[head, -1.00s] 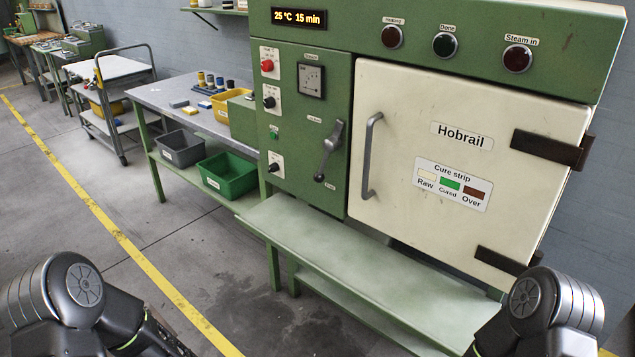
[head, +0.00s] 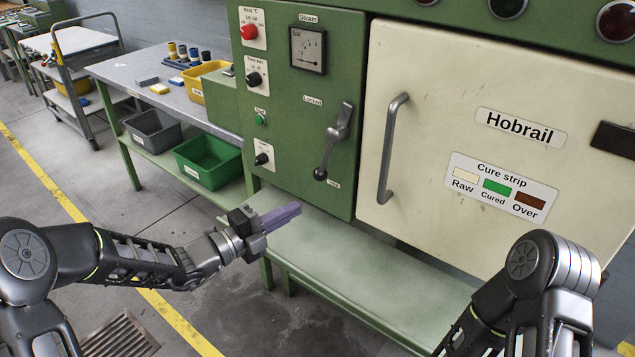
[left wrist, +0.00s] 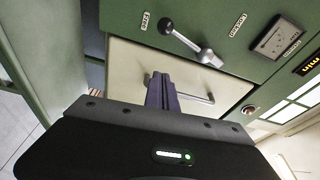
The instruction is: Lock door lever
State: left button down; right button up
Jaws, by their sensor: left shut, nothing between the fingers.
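The grey door lever (head: 328,155) is on the green panel left of the door. Its knob hangs down towards the lower label, which reads "Free" in the left wrist view; the "Locked" label is above the lever. The lever also shows in the left wrist view (left wrist: 185,40). The cream door (head: 430,150) looks closed, with a vertical bar handle (head: 390,150). My left gripper (head: 296,212) is shut and empty, below and left of the lever and apart from it. Its closed fingers also show in the left wrist view (left wrist: 162,92). My right gripper is out of view.
A green shelf (head: 340,265) runs below the door and panel. Red and black knobs and a gauge (head: 308,50) sit on the panel. A workbench (head: 150,75) with a grey bin (head: 153,132) and a green bin (head: 208,160) stands at left. Space before the lever is clear.

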pick_arm(q)
jog(key=shift+w+f, duration=0.1)
jog(key=shift+f, duration=0.05)
jog(key=shift+d, duration=0.1)
jog(key=w+d, duration=0.5)
jog(key=w, duration=0.5)
jog(key=shift+d+p, duration=0.35)
